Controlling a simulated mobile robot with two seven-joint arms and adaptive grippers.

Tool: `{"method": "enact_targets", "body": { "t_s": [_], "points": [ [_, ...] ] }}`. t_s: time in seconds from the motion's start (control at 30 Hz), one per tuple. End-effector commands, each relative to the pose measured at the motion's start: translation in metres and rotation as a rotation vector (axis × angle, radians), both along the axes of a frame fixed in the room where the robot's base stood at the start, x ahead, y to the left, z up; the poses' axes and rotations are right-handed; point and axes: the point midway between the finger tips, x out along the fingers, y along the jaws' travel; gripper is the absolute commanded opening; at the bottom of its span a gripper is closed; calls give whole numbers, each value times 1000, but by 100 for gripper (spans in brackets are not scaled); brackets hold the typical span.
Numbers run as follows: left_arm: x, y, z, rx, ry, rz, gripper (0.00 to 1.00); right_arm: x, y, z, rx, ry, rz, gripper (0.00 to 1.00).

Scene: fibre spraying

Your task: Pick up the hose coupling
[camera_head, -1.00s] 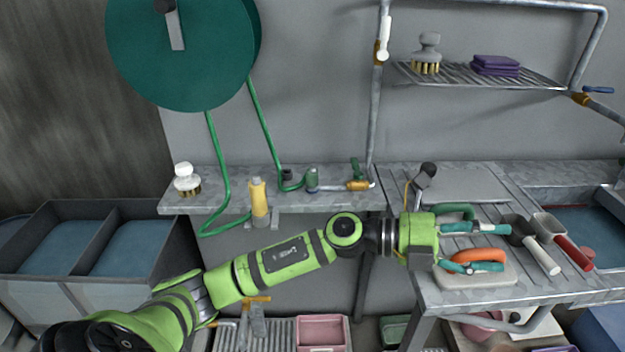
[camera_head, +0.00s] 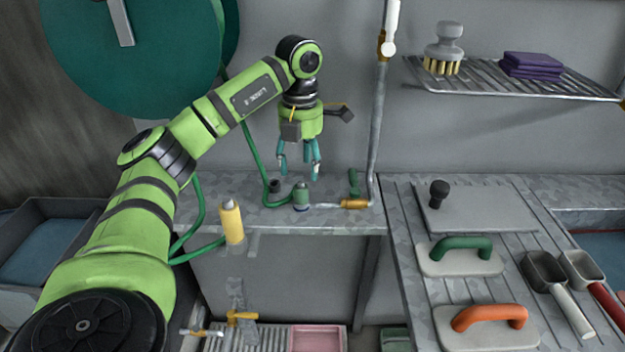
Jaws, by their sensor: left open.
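A grey-green upright cylinder (camera_head: 301,195), which looks like the hose coupling, stands on the metal ledge at the end of the green hose (camera_head: 251,150). My left gripper (camera_head: 299,168) points down just above it, with its teal fingers apart and nothing between them. The fingertips look a little higher than the coupling's top; I cannot tell the exact gap in depth. My right gripper is not in view.
A small black fitting (camera_head: 274,186) stands left of the coupling, and a brass valve (camera_head: 354,204) lies to its right beside a vertical pipe (camera_head: 377,130). Floats and scoops lie on the right bench (camera_head: 400,230).

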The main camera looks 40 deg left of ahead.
Motion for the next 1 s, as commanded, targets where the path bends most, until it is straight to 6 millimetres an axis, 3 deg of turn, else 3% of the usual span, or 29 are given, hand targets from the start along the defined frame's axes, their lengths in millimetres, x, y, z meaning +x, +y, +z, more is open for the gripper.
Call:
{"method": "enact_targets", "body": {
  "t_s": [0.07, 0.3, 0.4, 0.57, 0.8, 0.83, 0.97, 1.0],
  "points": [
    [-1, 1, -6, 3, 5, 2, 60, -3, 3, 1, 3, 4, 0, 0],
    [0, 3, -34, 3, 6, 1, 60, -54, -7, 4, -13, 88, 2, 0],
    [1, 3, -50, 2, 5, 1, 60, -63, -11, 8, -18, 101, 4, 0],
    [1, 3, -67, 1, 3, 0, 60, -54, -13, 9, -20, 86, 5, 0],
    [2, 3, -69, 1, 0, -1, 60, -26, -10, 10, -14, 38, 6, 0],
    [2, 3, -69, 1, 0, -1, 56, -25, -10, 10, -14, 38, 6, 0],
    [2, 2, -69, 1, 0, -1, 4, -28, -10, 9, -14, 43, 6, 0],
    [2, 2, -69, 1, 0, -1, 0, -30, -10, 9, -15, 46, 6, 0]
  ]
}}
